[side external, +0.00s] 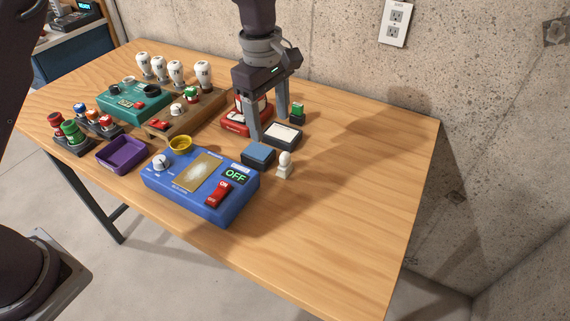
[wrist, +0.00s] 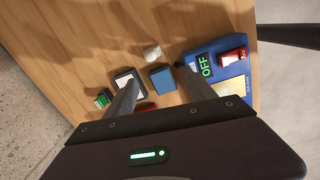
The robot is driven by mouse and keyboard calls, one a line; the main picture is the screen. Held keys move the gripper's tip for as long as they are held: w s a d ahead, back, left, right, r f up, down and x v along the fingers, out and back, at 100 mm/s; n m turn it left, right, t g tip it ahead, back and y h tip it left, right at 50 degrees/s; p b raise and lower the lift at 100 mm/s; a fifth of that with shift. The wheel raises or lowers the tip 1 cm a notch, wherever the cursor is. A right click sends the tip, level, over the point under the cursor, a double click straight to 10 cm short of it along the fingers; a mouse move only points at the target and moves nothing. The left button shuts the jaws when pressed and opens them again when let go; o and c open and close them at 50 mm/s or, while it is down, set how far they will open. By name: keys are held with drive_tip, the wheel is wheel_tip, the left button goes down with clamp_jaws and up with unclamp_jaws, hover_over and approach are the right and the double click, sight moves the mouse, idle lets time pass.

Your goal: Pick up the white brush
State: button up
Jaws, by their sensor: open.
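A small white upright piece with a rounded top (side external: 285,163) stands on the wooden table, just right of a blue-topped block. It looks like the white brush, though bristles cannot be made out. It also shows in the wrist view (wrist: 152,52), beyond the fingertips. My gripper (side external: 269,127) is open and points down, above and behind the white piece, near a white-topped dark box. Nothing shows held between its fingers. In the wrist view, my gripper's two fingers (wrist: 161,79) are spread wide.
The blue-topped block (side external: 258,154) and white-topped dark box (side external: 283,135) stand close to the white piece. A blue control box (side external: 205,200) with an OFF display lies at front left. A red device (side external: 234,127) stands behind. The table's right side is clear; a concrete wall is behind.

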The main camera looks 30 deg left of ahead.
sight(285, 153)
drive_tip(key=shift+n, duration=0.8)
drive_tip(key=f, duration=0.1)
drive_tip(key=w+d+f, duration=0.1)
drive_tip(key=f, duration=0.1)
drive_tip(key=d+f, duration=0.1)
drive_tip(key=f, duration=0.1)
drive_tip(key=shift+w+d+f, duration=0.1)
drive_tip(key=shift+w+f, duration=0.15)
drive_tip(key=shift+w, duration=0.05)
drive_tip(key=f, duration=0.7)
drive_tip(key=shift+w+d+f, duration=0.1)
drive_tip(key=shift+w+f, duration=0.05)
drive_tip(key=shift+w, duration=0.05)
clamp_jaws()
